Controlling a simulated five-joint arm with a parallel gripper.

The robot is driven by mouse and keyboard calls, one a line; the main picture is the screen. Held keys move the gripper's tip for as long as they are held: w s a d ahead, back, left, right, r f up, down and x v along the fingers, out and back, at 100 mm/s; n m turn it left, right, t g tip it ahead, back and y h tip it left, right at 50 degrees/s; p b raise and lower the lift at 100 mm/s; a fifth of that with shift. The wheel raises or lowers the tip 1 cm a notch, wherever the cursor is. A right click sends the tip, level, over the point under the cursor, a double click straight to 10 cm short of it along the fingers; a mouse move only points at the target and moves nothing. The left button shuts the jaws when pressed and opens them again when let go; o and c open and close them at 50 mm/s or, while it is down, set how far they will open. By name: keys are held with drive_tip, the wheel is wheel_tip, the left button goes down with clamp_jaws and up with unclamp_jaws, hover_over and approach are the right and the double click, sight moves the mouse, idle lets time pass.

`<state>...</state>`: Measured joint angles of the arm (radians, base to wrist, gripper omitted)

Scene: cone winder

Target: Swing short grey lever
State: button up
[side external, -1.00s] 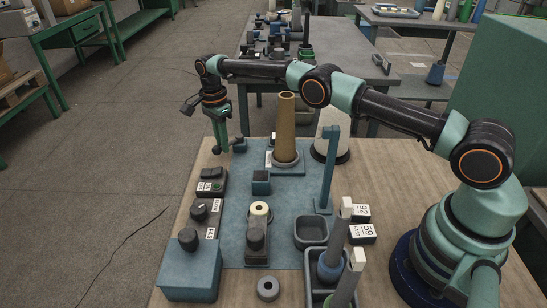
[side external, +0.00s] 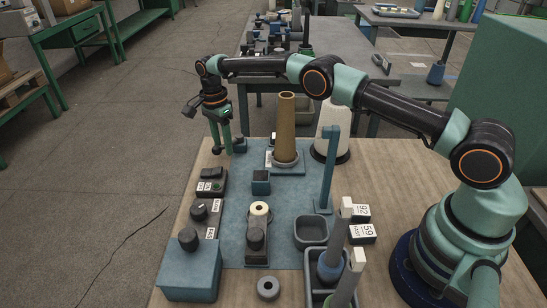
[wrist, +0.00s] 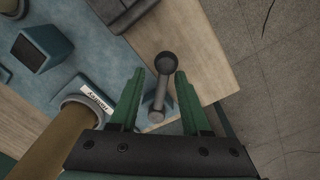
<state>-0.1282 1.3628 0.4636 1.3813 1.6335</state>
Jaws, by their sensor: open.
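The short grey lever (wrist: 161,92) shows in the wrist view with a dark round knob at its upper end and a blue-grey base low down. In that picture it lies between the two green fingers of my gripper (wrist: 158,76), with gaps on both sides. My gripper (side external: 221,148) is open and points down at the far left corner of the table in the side view. The lever's blue-grey part (side external: 240,145) shows just right of the fingers there; the fingers hide some of it. I cannot tell how far above it the fingertips are.
A tall brown cone (side external: 286,128) stands on a blue plate right of the lever; it also fills the lower left of the wrist view (wrist: 50,140). A white cone (side external: 333,120) and a blue post (side external: 327,170) stand further right. A switch box (side external: 211,182) lies nearer the camera.

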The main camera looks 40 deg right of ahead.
drive_tip(key=s+n, duration=0.1)
drive_tip(key=n, duration=0.1)
drive_tip(key=s+n, duration=0.1)
drive_tip(key=n, duration=0.1)
drive_tip(key=shift+s+d+n, duration=0.3)
drive_tip(key=shift+d+n, duration=0.05)
drive_tip(key=shift+n, duration=0.05)
drive_tip(key=n, duration=0.1)
drive_tip(key=s+d+n, duration=0.1)
drive_tip(key=n, duration=0.1)
drive_tip(key=s+n, duration=0.1)
drive_tip(key=n, duration=0.1)
drive_tip(key=shift+d, duration=0.3)
wheel_tip(320, 180, up, 13)
drive_tip(key=s+d+r+n+t, duration=0.3)
drive_tip(key=s+r+n, duration=0.1)
drive_tip(key=s+r, duration=0.8)
drive_tip(key=shift+s+d+t, duration=0.15)
drive_tip(key=shift+s+t, duration=0.25)
drive_tip(key=shift+s, duration=0.1)
